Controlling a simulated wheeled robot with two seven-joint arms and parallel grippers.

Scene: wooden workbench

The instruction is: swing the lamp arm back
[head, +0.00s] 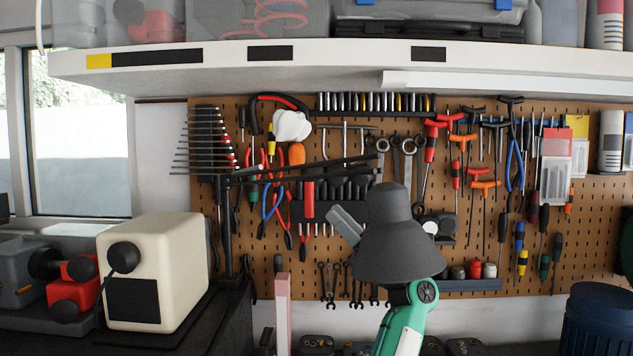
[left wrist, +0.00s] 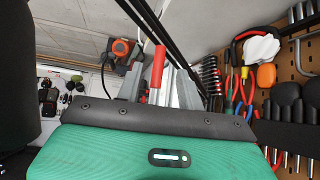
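A desk lamp has a dark grey conical shade (head: 395,240), right of centre in the head view. Its lamp arm (head: 300,171) of thin black rods runs from a dark upright post (head: 225,235) rightward towards the shade. The rods also cross the top of the left wrist view (left wrist: 150,22). My left arm, green, rises from below behind the shade. A grey part of my left gripper (head: 345,225) shows just left of the shade and below the rods. My right gripper is not in view.
A pegboard (head: 460,260) full of hand tools stands behind the lamp. A shelf (head: 330,60) with boxes runs above. A cream box-shaped machine (head: 175,260) and a red and grey machine (head: 75,290) stand at left. A dark blue bin (head: 597,315) is at lower right.

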